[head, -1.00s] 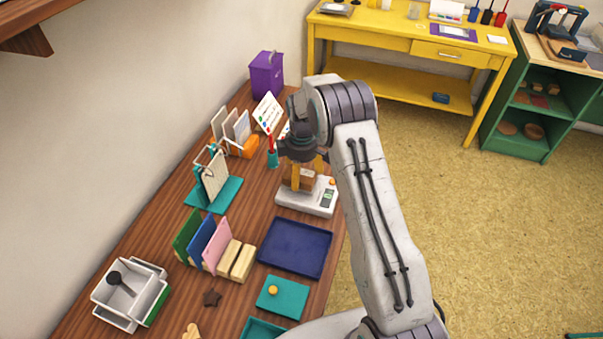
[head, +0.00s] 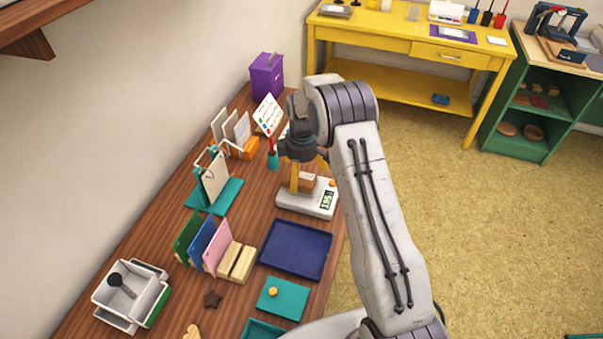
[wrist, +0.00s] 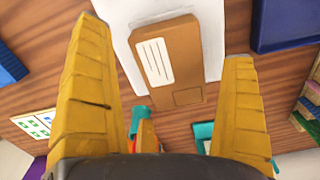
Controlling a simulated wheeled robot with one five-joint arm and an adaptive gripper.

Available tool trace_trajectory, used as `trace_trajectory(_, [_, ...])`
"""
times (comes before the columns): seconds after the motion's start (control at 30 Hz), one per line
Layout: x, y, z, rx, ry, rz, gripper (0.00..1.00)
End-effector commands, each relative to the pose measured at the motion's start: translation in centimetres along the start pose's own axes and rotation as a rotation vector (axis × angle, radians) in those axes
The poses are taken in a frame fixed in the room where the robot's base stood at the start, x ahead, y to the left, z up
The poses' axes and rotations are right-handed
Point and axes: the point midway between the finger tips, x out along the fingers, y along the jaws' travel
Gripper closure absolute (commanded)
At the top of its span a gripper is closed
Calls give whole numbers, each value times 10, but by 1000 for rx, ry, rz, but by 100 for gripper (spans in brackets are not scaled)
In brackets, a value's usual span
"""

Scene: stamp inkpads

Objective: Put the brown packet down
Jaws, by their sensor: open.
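The brown packet (wrist: 184,70) has a white lined label and rests on the white scale (head: 312,204), which has a small green display. In the head view the packet (head: 307,184) is partly hidden by my gripper (head: 308,186). My gripper is open. In the wrist view its two yellow fingers (wrist: 168,105) stand wide apart, one on each side of the packet, with gaps between them and it.
A navy tray (head: 296,249) lies just in front of the scale. A purple box (head: 267,76) is at the far end.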

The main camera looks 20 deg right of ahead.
Motion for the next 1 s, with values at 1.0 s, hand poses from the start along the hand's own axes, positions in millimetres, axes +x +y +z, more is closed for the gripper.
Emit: trace_trajectory(1.0, [-156,-14,8,81,21,29,0])
